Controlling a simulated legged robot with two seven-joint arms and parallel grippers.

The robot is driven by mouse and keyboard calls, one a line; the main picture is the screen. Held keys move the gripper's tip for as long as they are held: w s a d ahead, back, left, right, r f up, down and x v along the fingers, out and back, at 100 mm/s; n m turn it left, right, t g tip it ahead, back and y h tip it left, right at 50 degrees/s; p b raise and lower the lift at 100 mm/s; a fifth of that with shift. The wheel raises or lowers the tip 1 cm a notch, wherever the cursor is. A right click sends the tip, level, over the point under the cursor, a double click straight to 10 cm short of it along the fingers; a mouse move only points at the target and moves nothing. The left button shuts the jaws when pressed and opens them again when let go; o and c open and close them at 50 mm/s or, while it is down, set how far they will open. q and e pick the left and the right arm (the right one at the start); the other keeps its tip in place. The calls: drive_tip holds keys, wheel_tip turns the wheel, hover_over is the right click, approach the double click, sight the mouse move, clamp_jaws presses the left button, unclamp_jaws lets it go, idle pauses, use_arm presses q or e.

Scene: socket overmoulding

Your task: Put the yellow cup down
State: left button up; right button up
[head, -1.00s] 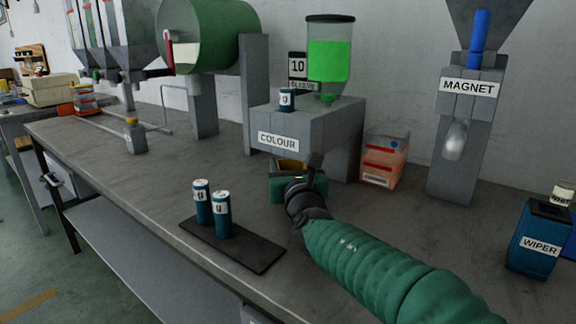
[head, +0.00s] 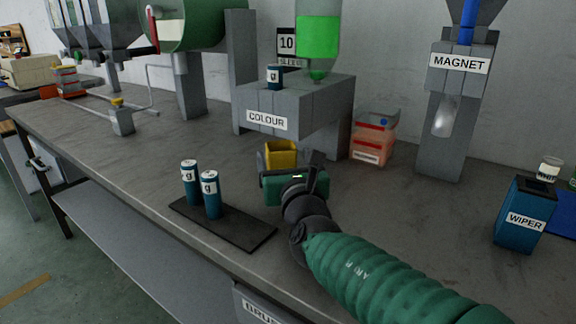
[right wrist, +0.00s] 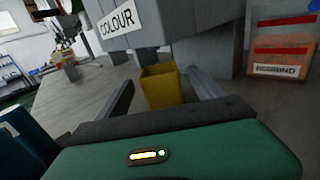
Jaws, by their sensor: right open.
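The yellow cup (head: 281,154) stands upright on the grey bench in front of the machine labelled COLOUR. It also shows in the right wrist view (right wrist: 161,88), ahead of my gripper. My right gripper (head: 290,170) is open on the near side of the cup, and its green body hides the cup's lower part in the head view. In the right wrist view the two fingers (right wrist: 163,94) are spread apart, with gaps between them and the cup. My left gripper is not in view.
The COLOUR machine (head: 300,100) stands behind the cup. A clear bin with orange contents (head: 372,140) is to its right. A dark tray (head: 245,231) with two blue labelled cylinders lies at the left front. The MAGNET post (head: 445,130) and WIPER box (head: 523,215) stand right.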

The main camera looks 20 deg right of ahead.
drive_tip(key=s, duration=0.4)
drive_tip(key=shift+s+a, duration=0.3)
idle(1.6)
